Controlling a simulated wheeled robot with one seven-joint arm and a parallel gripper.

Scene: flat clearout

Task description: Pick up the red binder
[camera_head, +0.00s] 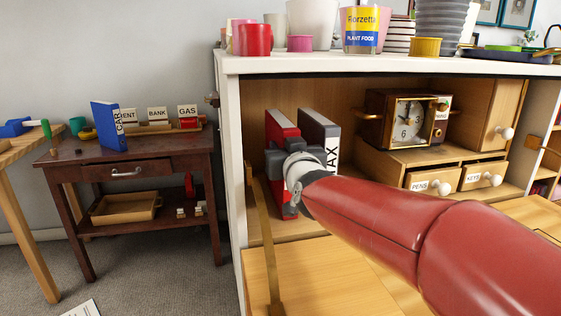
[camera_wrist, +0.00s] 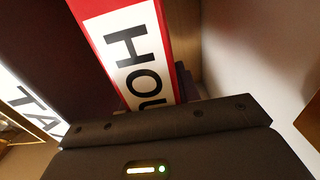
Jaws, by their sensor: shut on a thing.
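The red binder (camera_head: 279,127) stands upright inside the white-sided cabinet, beside a grey binder (camera_head: 319,130) on its right. In the wrist view the red binder (camera_wrist: 136,45) shows a white label reading "HOU", the rest cut off by my gripper. My gripper (camera_head: 284,160) is at the red binder's spine and shut on it. In the wrist view the gripper body fills the bottom, and the fingertips are hidden. My red arm reaches in from the lower right and covers part of the grey binder, whose label ends in "AX".
A clock (camera_head: 408,118) stands right of the binders above small drawers labelled PENS (camera_head: 431,181) and KEYS (camera_head: 482,175). Pots and a plant food tin (camera_head: 361,30) crowd the cabinet top. A dark side table (camera_head: 160,164) at left holds a blue binder (camera_head: 108,126).

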